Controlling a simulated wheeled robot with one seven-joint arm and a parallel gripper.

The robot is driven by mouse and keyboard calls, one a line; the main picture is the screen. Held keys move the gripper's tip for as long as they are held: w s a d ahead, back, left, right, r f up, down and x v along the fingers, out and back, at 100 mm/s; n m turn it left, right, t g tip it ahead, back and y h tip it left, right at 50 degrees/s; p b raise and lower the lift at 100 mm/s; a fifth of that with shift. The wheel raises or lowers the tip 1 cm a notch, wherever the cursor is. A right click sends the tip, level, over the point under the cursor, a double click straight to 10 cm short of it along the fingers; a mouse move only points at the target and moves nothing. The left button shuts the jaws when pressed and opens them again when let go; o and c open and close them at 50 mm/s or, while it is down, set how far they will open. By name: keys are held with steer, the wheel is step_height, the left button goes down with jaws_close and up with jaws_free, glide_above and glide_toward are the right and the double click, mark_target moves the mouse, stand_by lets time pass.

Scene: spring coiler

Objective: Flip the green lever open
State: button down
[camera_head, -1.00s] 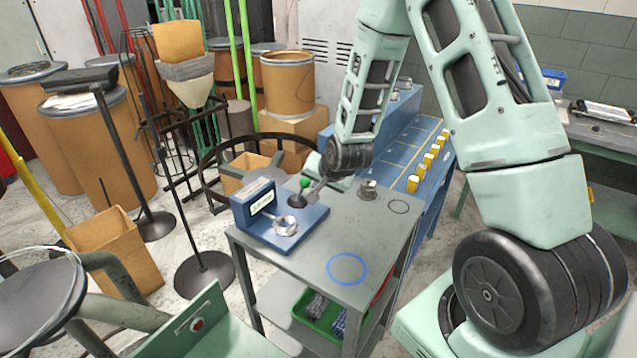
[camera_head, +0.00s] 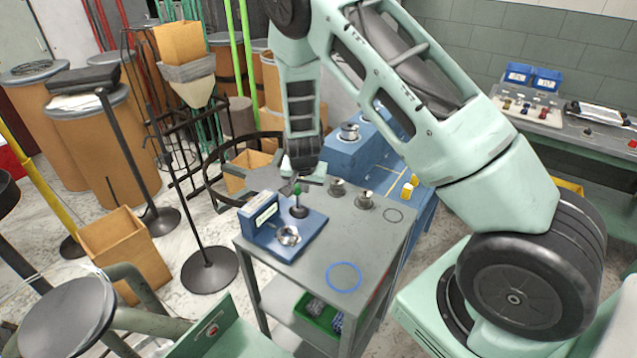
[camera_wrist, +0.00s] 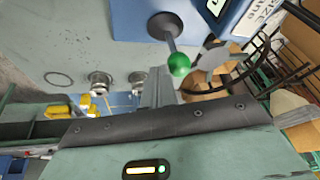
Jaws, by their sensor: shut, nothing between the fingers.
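The green lever (camera_head: 297,188) is a short dark stalk with a green ball on top, standing on the blue device (camera_head: 262,222) at the back left of the grey cart. In the wrist view the green ball (camera_wrist: 179,64) sits just beyond my fingers, with its stalk running up to a round dark base. My gripper (camera_head: 297,178) is shut and empty, right above and behind the ball in the head view. In the wrist view my fingers (camera_wrist: 160,88) point toward the ball. I cannot tell whether they touch it.
The cart top (camera_head: 375,235) is mostly clear, with a blue ring (camera_head: 343,277) near its front. Two small metal parts (camera_head: 364,200) stand at its back edge. A silver round piece (camera_head: 289,236) lies on the device base. A black stand (camera_head: 209,270) is left of the cart.

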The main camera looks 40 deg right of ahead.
steer(key=shift+w+a+r+g+h+p, duration=0.2)
steer(key=shift+w+g+p, duration=0.1)
steer(key=shift+w+p, duration=0.1)
steer(key=shift+w+a+r+g+h+p, duration=0.1)
steer(key=shift+w+a+r+g+p, duration=0.05)
steer(key=shift+w+g+p, duration=0.2)
steer(key=shift+w+f, duration=0.1)
steer(key=shift+w, duration=0.25)
steer(key=shift+w+a+f+b, duration=0.1)
steer(key=shift+w+a+b, duration=0.15)
steer(key=shift+w, duration=0.2)
steer(key=shift+w+a+f+b, duration=0.1)
steer(key=shift+w+b, duration=0.1)
steer(key=shift+w, duration=0.25)
steer(key=shift+w+a+r, duration=0.1)
steer(key=shift+w, duration=0.15)
steer(key=shift+w, duration=0.1)
steer(key=shift+r, duration=0.1)
